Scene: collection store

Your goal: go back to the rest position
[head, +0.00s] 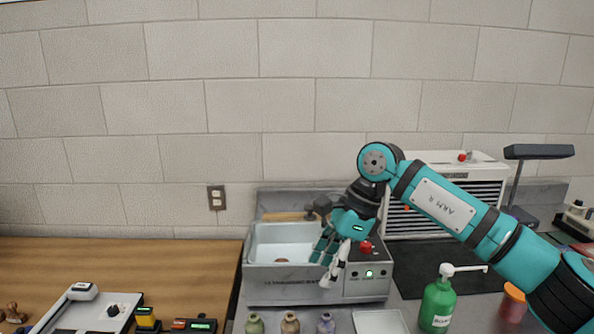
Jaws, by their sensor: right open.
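My right arm, teal and marked ARM R, reaches in from the right. Its gripper (327,262) is open and points down at the right edge of the basin of a grey ultrasonic bath (290,291). A small brownish thing (281,260) lies in the white basin. My left gripper is not in view.
Three small bottles, the middle one brown (290,323), a pale tray (380,323) and a green pump bottle (437,303) stand in front. A white vented unit (450,180) is behind my arm. The wooden bench (130,262) at left has free room.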

